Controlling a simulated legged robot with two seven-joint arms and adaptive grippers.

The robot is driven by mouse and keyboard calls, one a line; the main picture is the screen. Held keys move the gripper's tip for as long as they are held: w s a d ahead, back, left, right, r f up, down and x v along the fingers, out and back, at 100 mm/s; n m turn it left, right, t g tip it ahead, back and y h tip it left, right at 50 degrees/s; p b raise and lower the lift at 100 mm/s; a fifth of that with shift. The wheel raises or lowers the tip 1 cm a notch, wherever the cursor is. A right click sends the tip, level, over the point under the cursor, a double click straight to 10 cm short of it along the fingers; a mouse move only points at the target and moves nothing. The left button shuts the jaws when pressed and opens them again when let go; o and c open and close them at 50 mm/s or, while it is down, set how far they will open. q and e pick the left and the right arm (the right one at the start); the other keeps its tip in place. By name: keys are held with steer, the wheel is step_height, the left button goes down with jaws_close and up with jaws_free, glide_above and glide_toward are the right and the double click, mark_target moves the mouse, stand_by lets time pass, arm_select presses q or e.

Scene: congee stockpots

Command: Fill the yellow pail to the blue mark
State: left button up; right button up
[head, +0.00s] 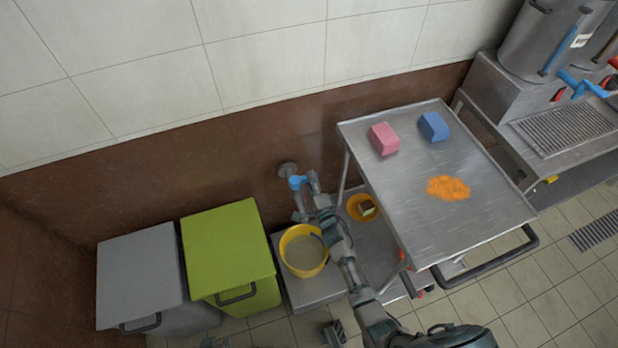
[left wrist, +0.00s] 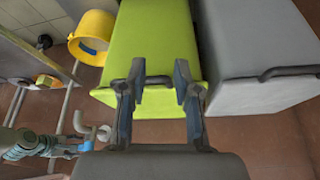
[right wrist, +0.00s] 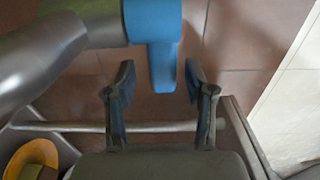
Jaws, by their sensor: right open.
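The yellow pail (head: 304,262) stands on a low grey platform below the wall tap. Its inside looks grey-beige; I cannot tell the liquid level. In the left wrist view the pail (left wrist: 96,24) shows a blue mark (left wrist: 90,48). The tap's blue handle (head: 297,182) is at the wall; in the right wrist view the handle (right wrist: 164,60) reaches between the fingers. My right gripper (right wrist: 158,78) is open around the handle's end, with gaps on both sides. My left gripper (left wrist: 158,80) is open and empty by the green bin's handle.
The green bin (head: 228,245) and grey bin (head: 140,275) stand left of the pail. A steel cart (head: 400,190) to the right carries a pink block (head: 383,138), a blue block (head: 434,126) and an orange spill (head: 447,188). A small yellow bowl (head: 353,213) holds a sponge (head: 367,208).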

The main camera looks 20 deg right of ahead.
steer(key=shift+w+f, duration=0.1)
steer(key=shift+w, duration=0.45)
steer(key=shift+w+a, duration=0.25)
steer(key=shift+w, duration=0.1)
arm_select(q)
steer(key=shift+w+d+r+t, duration=0.15)
steer(key=shift+w+t, duration=0.45)
steer(key=shift+w, duration=0.35)
arm_select(e)
steer(key=shift+r, duration=0.2)
steer(key=shift+c, duration=0.2)
